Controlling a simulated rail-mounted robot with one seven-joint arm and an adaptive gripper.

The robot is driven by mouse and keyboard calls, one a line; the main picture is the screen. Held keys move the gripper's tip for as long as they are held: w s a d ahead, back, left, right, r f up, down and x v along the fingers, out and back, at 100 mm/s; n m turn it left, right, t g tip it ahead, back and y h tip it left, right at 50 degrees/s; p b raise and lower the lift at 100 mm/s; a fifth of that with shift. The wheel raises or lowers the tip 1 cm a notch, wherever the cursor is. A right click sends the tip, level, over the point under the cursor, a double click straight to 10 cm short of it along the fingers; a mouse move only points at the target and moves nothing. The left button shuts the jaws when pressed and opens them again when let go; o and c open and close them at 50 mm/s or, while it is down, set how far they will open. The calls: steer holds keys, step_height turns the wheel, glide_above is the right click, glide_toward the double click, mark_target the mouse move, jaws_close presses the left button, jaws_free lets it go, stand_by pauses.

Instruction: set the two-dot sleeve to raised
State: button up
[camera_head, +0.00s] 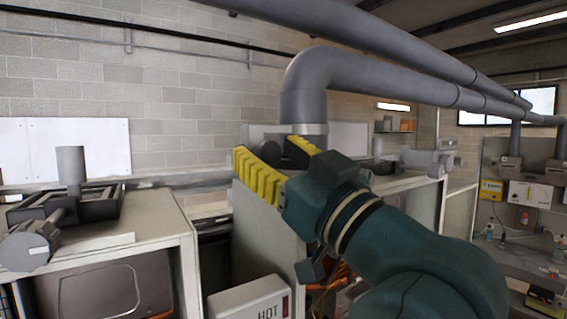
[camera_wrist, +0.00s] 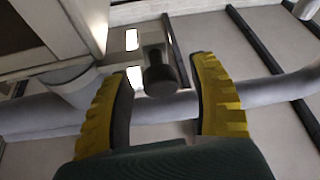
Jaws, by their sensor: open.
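My gripper (camera_head: 266,150) is open, its yellow ribbed fingers spread at the top of a pale cabinet (camera_head: 262,226). In the wrist view, a dark round-ended knob or sleeve (camera_wrist: 160,78) shows between the open fingers, with a gap on each side. Bright rectangular openings show beside it. I see no dots on it, so I cannot tell whether it is the two-dot sleeve. In the head view my fingers and wrist hide that spot. Its raised or lowered position cannot be told.
A large grey elbow pipe (camera_head: 305,92) comes down just behind my gripper. A white box marked HOT (camera_head: 247,300) is below. A left cabinet (camera_head: 150,226) carries a dark fixture with an upright grey cylinder (camera_head: 71,166). Shelves with small boxes (camera_head: 490,190) stand far right.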

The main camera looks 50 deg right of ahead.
steer(key=v, duration=1.1)
steer(key=shift+s, duration=0.3)
steer(key=shift+f, duration=0.15)
steer(key=w+a+f+y, duration=0.1)
steer(key=w+a+f, duration=0.2)
steer(key=a+f, duration=0.4)
steer(key=w+a+f+y, duration=0.2)
steer(key=w+a+f, duration=0.2)
steer(key=a, duration=0.9)
step_height(320, 180, down, 4)
steer(key=shift+w+r, duration=0.1)
steer(key=shift+w, duration=0.05)
steer(key=shift+a, duration=0.15)
stand_by(1.1)
